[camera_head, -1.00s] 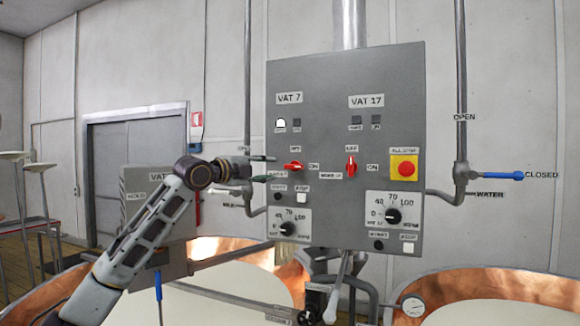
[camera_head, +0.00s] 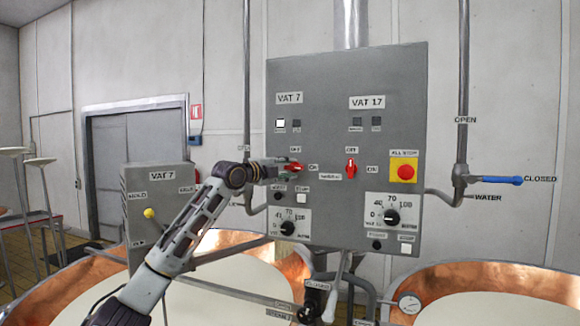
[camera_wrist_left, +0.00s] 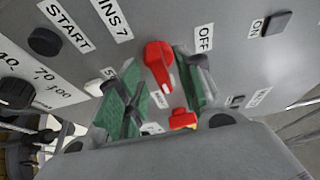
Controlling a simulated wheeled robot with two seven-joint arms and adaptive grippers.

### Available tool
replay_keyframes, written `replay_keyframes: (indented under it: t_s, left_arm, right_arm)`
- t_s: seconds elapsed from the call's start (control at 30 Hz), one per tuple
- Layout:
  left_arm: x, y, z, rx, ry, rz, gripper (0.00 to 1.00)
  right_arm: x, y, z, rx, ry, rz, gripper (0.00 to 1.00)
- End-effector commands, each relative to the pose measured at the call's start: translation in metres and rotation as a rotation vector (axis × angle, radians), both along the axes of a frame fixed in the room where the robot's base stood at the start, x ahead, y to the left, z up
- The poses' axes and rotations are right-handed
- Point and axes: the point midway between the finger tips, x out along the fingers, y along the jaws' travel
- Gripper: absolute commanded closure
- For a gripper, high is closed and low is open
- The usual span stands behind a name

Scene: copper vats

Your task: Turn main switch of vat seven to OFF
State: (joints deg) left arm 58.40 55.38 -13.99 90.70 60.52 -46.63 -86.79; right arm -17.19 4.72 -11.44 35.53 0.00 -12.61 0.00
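The red main switch of vat 7 (camera_head: 296,167) is on the left half of the grey control panel (camera_head: 330,110). Its handle lies level, pointing to the ON label on its right; the OFF label is above it. In the wrist view the red switch (camera_wrist_left: 158,65) shows between the two green-padded fingers, with the OFF label (camera_wrist_left: 205,38) to its right. My left gripper (camera_head: 282,168) is in front of the panel at the switch. Its fingers are apart, one on each side of the switch, and I see gaps beside it. My right gripper is out of view.
Dials sit below. A grey VAT 7 box (camera_head: 160,190) stands left of the panel, near my left arm. Copper vats (camera_head: 500,278) are below.

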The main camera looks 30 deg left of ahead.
Motion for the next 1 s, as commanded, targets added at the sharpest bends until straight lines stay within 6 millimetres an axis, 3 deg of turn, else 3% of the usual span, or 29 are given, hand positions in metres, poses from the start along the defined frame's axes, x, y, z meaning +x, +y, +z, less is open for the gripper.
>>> replay_keyframes:
  t_s: [0.23, 0.6, 0.9, 1.0]
  left_arm:
    - [0.015, -0.003, 0.001, -0.001, 0.000, 0.000, 0.64]
    - [0.018, -0.003, 0.000, 0.001, 0.000, 0.000, 0.64]
    - [0.018, -0.003, 0.000, 0.000, 0.000, 0.000, 1.00]
    - [0.018, -0.003, 0.000, 0.000, 0.000, 0.000, 1.00]
  right_arm:
    - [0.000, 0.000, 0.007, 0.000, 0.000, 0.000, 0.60]
    - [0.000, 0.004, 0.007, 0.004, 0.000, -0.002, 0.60]
    - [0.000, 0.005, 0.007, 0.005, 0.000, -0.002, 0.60]
    - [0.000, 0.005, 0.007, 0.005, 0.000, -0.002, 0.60]
